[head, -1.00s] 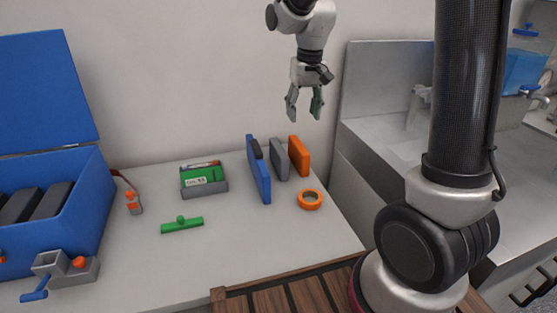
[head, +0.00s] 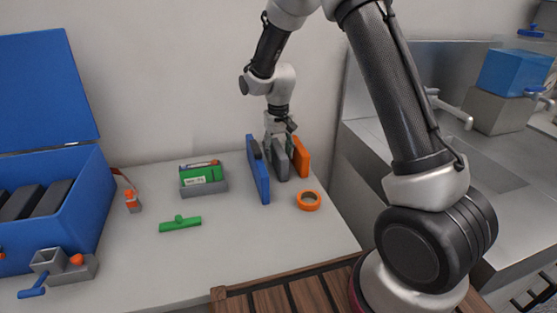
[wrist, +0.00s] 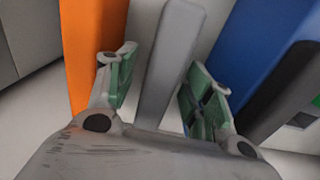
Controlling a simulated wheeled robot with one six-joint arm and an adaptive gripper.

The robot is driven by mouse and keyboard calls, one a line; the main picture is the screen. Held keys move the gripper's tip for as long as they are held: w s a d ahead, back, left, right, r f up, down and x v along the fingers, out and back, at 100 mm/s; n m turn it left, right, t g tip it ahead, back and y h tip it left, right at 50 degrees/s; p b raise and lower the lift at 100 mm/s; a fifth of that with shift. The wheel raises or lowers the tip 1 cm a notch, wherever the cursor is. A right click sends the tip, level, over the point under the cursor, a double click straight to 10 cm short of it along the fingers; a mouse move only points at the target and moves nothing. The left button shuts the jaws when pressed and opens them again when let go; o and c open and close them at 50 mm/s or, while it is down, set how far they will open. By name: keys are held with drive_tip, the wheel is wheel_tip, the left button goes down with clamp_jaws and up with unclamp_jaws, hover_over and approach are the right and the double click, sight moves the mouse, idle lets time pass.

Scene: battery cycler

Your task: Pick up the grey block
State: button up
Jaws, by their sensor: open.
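The grey block (head: 281,163) stands upright on the light table between a blue block and an orange block. It also shows in the wrist view (wrist: 169,62), as a tall narrow slab between the two fingers. My gripper (head: 277,149) is lowered around the top of the grey block, and its fingers show on both sides of it. In the wrist view my gripper (wrist: 160,95) is open, with green finger pads apart from the block and a gap on each side.
The blue block (head: 260,175) stands close on the left, with a dark piece at its upper side. The orange block (head: 301,157) stands close on the right. An orange ring (head: 309,200) lies in front. A green part (head: 180,223) and a grey tray (head: 204,187) are further left.

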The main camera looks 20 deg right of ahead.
drive_tip(key=c, duration=0.8)
drive_tip(key=shift+c, duration=0.2)
